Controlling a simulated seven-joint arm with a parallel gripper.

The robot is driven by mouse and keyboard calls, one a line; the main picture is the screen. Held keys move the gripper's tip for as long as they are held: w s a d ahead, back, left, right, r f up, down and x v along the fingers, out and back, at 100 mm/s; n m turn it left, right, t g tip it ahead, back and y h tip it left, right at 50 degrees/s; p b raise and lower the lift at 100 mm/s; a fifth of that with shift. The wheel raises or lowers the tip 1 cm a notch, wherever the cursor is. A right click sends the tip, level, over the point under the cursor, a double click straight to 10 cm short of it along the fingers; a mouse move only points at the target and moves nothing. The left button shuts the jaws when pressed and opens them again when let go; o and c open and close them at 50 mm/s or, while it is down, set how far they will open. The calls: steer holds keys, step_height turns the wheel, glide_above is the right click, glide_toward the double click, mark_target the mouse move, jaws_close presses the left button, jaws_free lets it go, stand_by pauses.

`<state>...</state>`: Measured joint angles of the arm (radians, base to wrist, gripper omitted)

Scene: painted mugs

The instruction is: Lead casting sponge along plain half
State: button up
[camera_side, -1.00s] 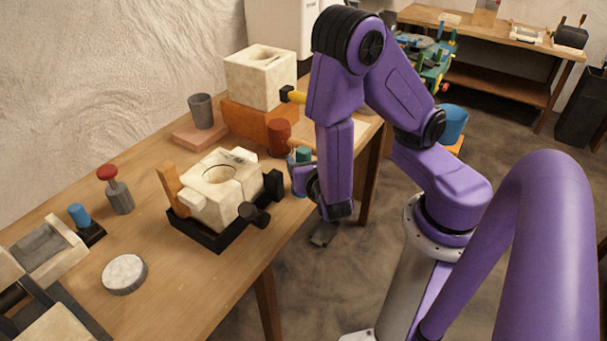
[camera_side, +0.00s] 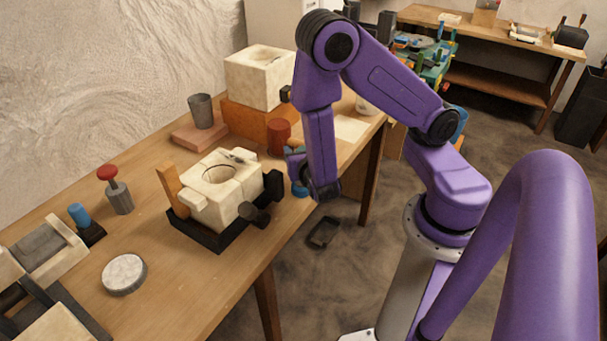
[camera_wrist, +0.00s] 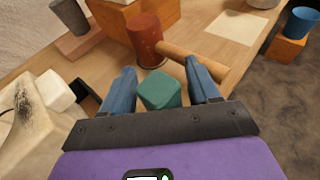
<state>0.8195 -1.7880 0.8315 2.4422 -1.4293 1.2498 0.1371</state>
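A teal-green block, which looks like the sponge (camera_wrist: 160,91), sits between the two blue fingers of my gripper (camera_wrist: 162,82), which appear closed on its sides. In the side view my gripper (camera_side: 298,168) is right of the cream two-part mould (camera_side: 212,205), above the table's right edge; the sponge is hard to make out there. The mould has a round opening on top and sits in a black cradle (camera_side: 212,241). One part shows dark marks on top; the part nearer the side camera looks plain. The marked part (camera_wrist: 22,120) shows at the wrist view's left edge.
A grey cup (camera_side: 201,110), a cream block (camera_side: 259,78), a red-topped tool (camera_side: 116,190) and a white disc (camera_side: 124,274) are on the table. Bare tabletop lies in front of the cradle.

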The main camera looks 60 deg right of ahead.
jaws_close()
steer(key=shift+r, duration=0.7)
stand_by(0.6)
steer(key=shift+r, duration=3.45)
steer(key=w+d+f+m+g+h, duration=0.1)
steer(key=w+d+f, duration=0.1)
steer(key=w+f, duration=0.3)
steer(key=shift+w+d, duration=0.15)
steer(key=shift+w, duration=0.75)
